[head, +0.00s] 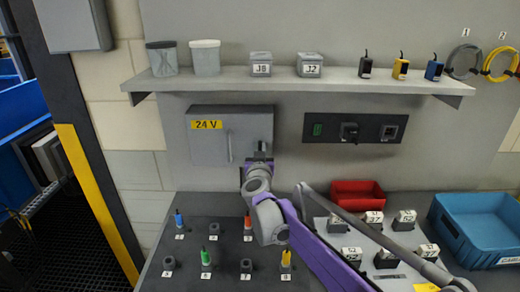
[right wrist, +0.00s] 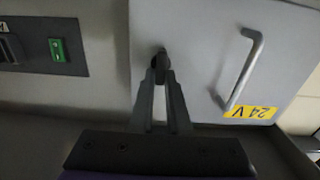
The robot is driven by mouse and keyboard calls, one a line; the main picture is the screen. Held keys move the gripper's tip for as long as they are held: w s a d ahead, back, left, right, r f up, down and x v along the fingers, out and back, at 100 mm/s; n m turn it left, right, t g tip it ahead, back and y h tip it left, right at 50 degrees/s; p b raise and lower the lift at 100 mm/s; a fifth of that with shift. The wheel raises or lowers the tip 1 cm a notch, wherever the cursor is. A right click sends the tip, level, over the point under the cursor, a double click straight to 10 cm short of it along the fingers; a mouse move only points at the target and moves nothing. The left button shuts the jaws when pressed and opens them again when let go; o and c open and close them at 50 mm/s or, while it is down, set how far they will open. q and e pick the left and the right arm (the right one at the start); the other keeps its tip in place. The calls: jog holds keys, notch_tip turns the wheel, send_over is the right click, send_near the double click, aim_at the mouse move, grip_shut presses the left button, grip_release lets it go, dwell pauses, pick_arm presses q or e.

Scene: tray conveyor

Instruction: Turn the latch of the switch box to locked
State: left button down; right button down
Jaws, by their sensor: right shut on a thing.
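The switch box (head: 209,144) is a grey wall cabinet with a yellow "24 V" label and a vertical bar handle; its door is closed. It also shows in the right wrist view (right wrist: 200,50), appearing upside down. My right gripper (head: 262,153) is at the right part of the box door. In the right wrist view my right gripper (right wrist: 160,74) has its fingertips closed on the small dark latch (right wrist: 160,58) near the door's edge. The fingers partly hide the latch, and its exact angle is hard to tell. My left gripper is in neither view.
A dark panel (head: 340,128) with a green switch and knobs is right of the box. A shelf (head: 300,83) with tubs and small boxes runs above. Below, the bench (head: 195,265) holds colored pegs, labelled blocks, a red bin (head: 357,188) and a blue crate (head: 470,247).

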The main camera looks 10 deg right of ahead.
jog(key=shift+m, duration=0.4)
jog(key=m, duration=1.1)
jog(key=d+f+m, duration=0.1)
jog(key=m, duration=0.5)
jog(key=shift+s, duration=0.1)
jog(key=shift+m, duration=0.3)
jog(key=c, duration=0.9)
grip_release()
